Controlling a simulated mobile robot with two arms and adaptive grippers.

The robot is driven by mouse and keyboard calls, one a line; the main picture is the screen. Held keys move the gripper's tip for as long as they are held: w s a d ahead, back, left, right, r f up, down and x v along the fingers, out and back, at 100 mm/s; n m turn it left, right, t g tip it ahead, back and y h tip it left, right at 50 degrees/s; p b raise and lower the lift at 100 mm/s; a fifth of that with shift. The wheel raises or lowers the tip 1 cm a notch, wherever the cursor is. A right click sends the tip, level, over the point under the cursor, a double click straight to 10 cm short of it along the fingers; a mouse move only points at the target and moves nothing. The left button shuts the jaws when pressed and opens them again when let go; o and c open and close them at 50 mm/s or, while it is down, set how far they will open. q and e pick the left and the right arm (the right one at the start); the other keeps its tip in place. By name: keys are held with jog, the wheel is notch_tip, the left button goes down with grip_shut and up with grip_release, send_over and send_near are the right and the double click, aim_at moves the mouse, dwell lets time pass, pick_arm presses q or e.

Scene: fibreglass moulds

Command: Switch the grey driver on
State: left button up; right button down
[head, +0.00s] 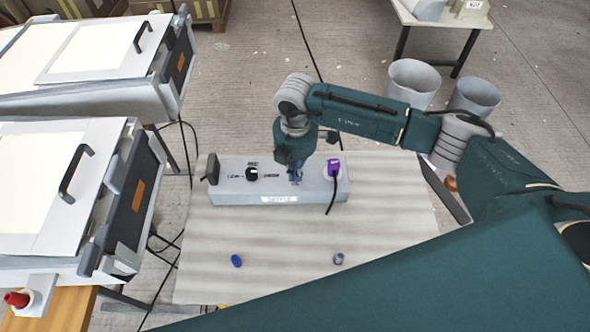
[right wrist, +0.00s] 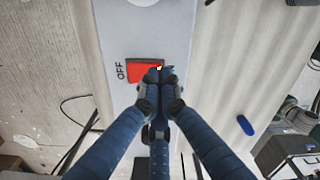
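The grey driver (head: 275,198) is a long light-grey box lying across the pale table. It has a black knob (head: 252,173) left of its middle and a purple plug (head: 334,168) with a black cable near its right end. My right gripper (head: 295,178) points down at its top between knob and plug, hiding the switch in the head view. In the right wrist view a red rocker switch (right wrist: 143,73) sits beside the printed word OFF. The blue fingers of my right gripper (right wrist: 160,74) are shut with nothing between them, tips over one end of the switch. I cannot tell whether they touch it. My left gripper is not in view.
The table (head: 290,235) is mostly bare in front of the driver, apart from a small blue piece (head: 236,261) and a small grey piece (head: 339,259). Machines with black handles (head: 75,172) stand close on the left. Grey buckets (head: 412,84) stand behind my right arm.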

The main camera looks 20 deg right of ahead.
jog(key=shift+r+p, duration=2.5)
jog(key=shift+r, duration=1.05)
jog(key=shift+f, duration=0.1)
